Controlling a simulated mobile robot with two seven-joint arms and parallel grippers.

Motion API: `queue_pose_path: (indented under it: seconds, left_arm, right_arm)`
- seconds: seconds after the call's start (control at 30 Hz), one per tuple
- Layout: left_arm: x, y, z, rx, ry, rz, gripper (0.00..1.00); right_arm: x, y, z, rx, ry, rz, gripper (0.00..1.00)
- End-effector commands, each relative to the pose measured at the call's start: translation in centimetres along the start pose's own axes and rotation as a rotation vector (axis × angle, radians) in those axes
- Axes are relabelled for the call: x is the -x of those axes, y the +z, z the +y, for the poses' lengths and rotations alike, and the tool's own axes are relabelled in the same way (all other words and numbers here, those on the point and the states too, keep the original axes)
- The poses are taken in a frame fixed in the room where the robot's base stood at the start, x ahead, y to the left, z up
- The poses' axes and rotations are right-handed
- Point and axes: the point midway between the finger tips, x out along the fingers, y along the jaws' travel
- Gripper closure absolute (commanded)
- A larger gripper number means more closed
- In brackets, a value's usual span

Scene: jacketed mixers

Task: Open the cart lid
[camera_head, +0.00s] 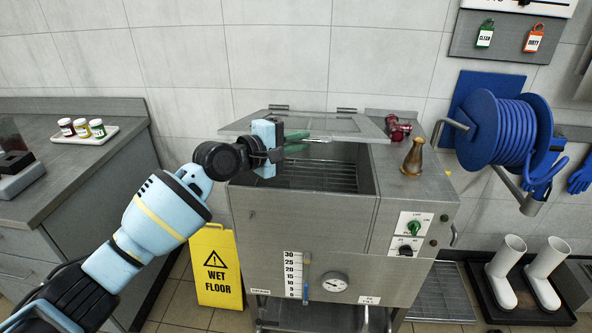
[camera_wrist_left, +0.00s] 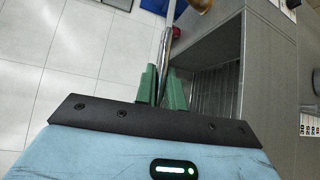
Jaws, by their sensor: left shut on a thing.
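The steel cart (camera_head: 300,225) stands in the middle of the head view. The opening below shows a wire rack (camera_head: 315,175) inside. My left gripper (camera_head: 298,141) is at the lid's front edge, with its green fingers shut on the lid handle (camera_head: 321,139), a thin metal bar. In the left wrist view the bar (camera_wrist_left: 165,50) runs between the green fingers (camera_wrist_left: 162,88). The fingers hide part of the handle. My right gripper is not in view.
A blue hose reel (camera_head: 505,130) is on the wall at right. A yellow wet floor sign (camera_head: 217,268) stands left of the cart, by the grey counter (camera_head: 75,170).

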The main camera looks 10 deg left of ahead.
Motion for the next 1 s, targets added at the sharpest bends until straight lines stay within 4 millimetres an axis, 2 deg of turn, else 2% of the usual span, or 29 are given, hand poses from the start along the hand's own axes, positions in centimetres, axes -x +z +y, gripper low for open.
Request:
queue_pose_path:
  seconds: [0.03, 0.1, 0.4, 0.73, 1.0]
  left_arm:
    - [0.0, 0.1, 3.0, -0.007, 0.013, 0.000, 1.00]
    - [-0.3, -0.2, 4.7, -0.003, 0.011, 0.000, 1.00]
    - [-1.6, -1.5, 10.4, 0.002, 0.004, 0.000, 1.00]
    - [-2.7, -2.6, 14.3, 0.002, 0.001, 0.000, 1.00]
    - [-3.1, -3.1, 15.5, 0.001, -0.001, 0.001, 1.00]
  right_arm:
    - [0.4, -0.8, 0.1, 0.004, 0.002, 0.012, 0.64]
    - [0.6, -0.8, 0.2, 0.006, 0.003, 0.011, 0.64]
    - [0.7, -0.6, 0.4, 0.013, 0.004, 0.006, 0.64]
    - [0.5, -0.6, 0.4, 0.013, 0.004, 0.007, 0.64]
    - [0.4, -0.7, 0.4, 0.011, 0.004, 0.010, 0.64]
